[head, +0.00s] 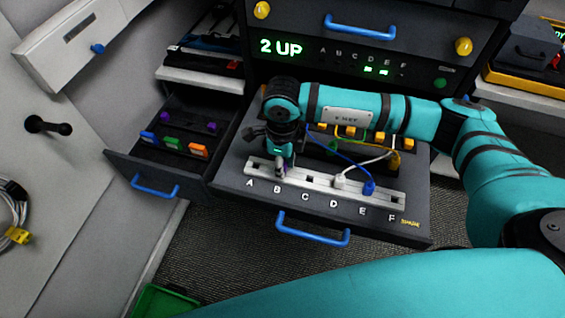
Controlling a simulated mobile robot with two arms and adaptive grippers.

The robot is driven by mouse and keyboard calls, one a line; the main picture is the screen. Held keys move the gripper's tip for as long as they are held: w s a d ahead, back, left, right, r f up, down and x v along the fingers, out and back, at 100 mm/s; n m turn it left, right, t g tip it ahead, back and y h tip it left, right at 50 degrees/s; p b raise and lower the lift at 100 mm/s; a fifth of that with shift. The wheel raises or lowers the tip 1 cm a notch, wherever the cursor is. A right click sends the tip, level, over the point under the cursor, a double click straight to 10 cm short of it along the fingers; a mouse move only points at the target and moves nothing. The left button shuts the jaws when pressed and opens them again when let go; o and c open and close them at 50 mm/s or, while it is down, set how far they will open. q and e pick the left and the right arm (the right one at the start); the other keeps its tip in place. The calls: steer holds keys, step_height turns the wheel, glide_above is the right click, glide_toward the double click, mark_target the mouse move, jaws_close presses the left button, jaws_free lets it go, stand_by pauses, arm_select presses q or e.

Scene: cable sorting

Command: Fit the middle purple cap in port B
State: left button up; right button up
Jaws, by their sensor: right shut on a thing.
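My right gripper (282,168) points down at the white port strip (325,186), over the place marked B. It is shut, and a small bit of purple, the purple cap (285,169), shows at its fingertips. The fingers hide port B and most of the cap, so I cannot tell whether the cap is in the port or just above it. In the open left drawer, one purple cap (165,117) lies at the left and another purple cap (211,127) at the right, with a gap between them. My left gripper is not in view.
A white plug (341,181) sits at D and a blue plug (368,187) at E, with cables rising behind. Blue, green and orange caps (198,151) lie in the left drawer's front row. A panel (281,47) reads "2 UP". A green bin (165,301) stands below.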

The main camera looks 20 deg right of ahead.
steer(key=shift+f+b, duration=0.25)
steer(key=shift+b, duration=0.05)
stand_by(0.4)
steer(key=o, duration=0.9)
steer(key=shift+o, duration=0.5)
steer(key=o, duration=0.4)
steer(key=shift+r, duration=0.1)
steer(key=shift+r+p, duration=1.8)
steer(key=shift+r, duration=1.65)
steer(key=shift+f, duration=0.1)
